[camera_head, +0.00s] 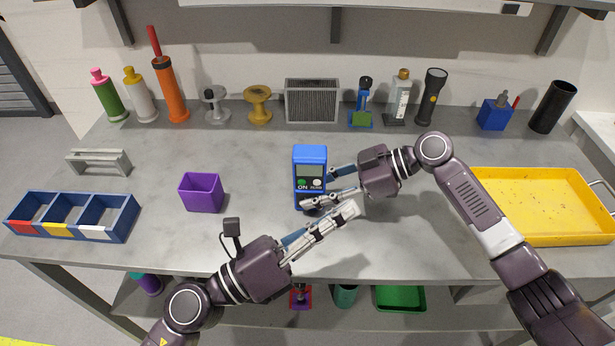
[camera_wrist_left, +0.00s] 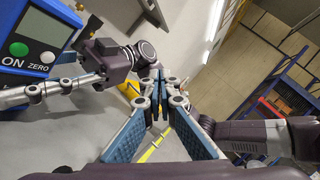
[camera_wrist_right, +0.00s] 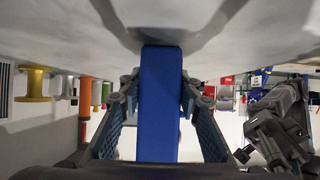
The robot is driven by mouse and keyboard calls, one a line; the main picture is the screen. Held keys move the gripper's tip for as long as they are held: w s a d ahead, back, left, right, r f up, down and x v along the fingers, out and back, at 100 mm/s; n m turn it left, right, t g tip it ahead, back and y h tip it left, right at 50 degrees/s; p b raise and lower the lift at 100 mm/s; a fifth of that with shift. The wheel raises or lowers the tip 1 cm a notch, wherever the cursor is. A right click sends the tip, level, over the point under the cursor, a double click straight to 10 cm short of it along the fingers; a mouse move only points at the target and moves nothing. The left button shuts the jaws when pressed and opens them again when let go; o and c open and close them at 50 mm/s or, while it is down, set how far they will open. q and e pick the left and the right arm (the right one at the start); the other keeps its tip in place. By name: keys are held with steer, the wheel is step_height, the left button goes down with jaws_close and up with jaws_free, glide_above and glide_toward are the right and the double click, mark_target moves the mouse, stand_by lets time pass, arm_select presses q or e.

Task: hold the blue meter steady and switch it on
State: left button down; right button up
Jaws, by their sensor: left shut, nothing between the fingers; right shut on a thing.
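The blue meter (camera_head: 310,154) stands upright at the middle of the table, with a screen, a green ON button (camera_head: 302,183) and a white ZERO button (camera_head: 317,184) on its face. My right gripper (camera_head: 318,190) is shut on the meter from the right; its fingers flank the blue body (camera_wrist_right: 160,100) in the right wrist view. My left gripper (camera_head: 350,210) is shut and empty, its tips in front and to the right of the meter, apart from the buttons. In the left wrist view, its fingertips (camera_wrist_left: 160,85) meet, and the meter (camera_wrist_left: 45,35) is at upper left.
A purple bin (camera_head: 201,193) and a blue three-part tray (camera_head: 127,222) stand to the left. A yellow tray (camera_head: 500,233) lies at the right. Bottles, spools, a grey vented box (camera_head: 312,101) and a flashlight (camera_head: 432,97) line the back. My arms crowd the space before the meter.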

arm_select(q)
steer(key=a+f+n+y, duration=0.1)
steer(key=a+f, duration=0.1)
steer(key=a+f+n+t+y, duration=0.1)
steer(key=a+f, duration=0.2)
steer(key=a+f+n+t+y, duration=0.1)
steer(key=a+f+y, duration=0.1)
steer(key=a, duration=0.1)
steer(key=shift+s+f, duration=0.1)
steer(key=shift+f, duration=0.05)
steer(key=shift+a+f, duration=0.1)
glide_toward(311, 184)
steer(key=shift+s+d+x, duration=0.1)
steer(key=shift+x, duration=1.15)
steer(key=shift+s+d+x, duration=0.1)
steer(key=shift+x, duration=1.15)
steer(key=shift+w, duration=0.2)
steer(key=shift+w, duration=0.25)
steer(key=shift+s, duration=0.45)
